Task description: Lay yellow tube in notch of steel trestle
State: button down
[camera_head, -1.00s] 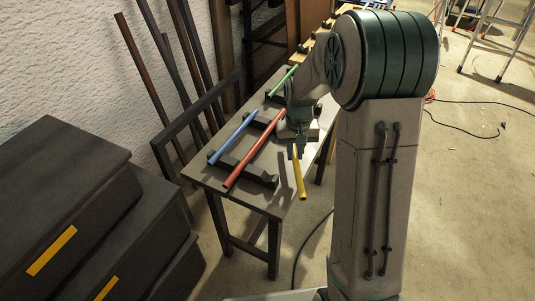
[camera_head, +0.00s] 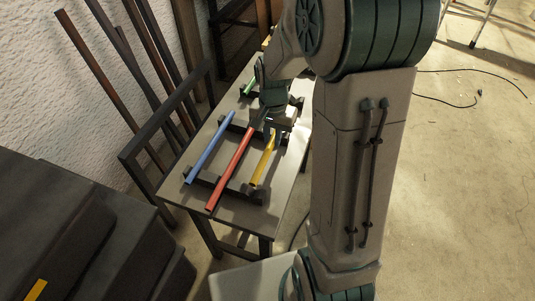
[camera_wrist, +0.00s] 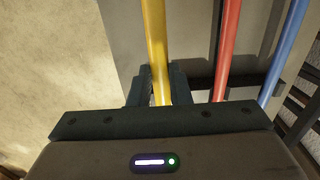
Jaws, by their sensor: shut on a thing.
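My gripper (camera_head: 274,132) is shut on the yellow tube (camera_head: 262,164), above the right side of the table. In the wrist view the yellow tube (camera_wrist: 155,40) runs up and away from between my fingers (camera_wrist: 152,90). In the head view its near end shows over or at the right end of a dark notched bar (camera_head: 228,189), which I take for part of the trestle. I cannot tell whether tube and bar touch. The red tube (camera_head: 232,168) and blue tube (camera_head: 210,147) lie across the dark bars, left of the yellow one. My arm hides part of the far bar.
A green tube (camera_head: 248,87) lies farther back on the table (camera_head: 190,200). Dark boxes (camera_head: 70,215) stand at the left front. Dark laths (camera_head: 105,85) lean on the wall.

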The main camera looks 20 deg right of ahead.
aim_at(268, 146)
jog(key=shift+s+a+f, duration=0.85)
jog(key=shift+s+a, duration=0.05)
jog(key=shift+f, duration=1.85)
jog(key=shift+f+b, duration=0.2)
jog(key=shift+b, duration=0.2)
jog(key=c, duration=1.3)
grip_release()
jog(key=shift+c, duration=0.2)
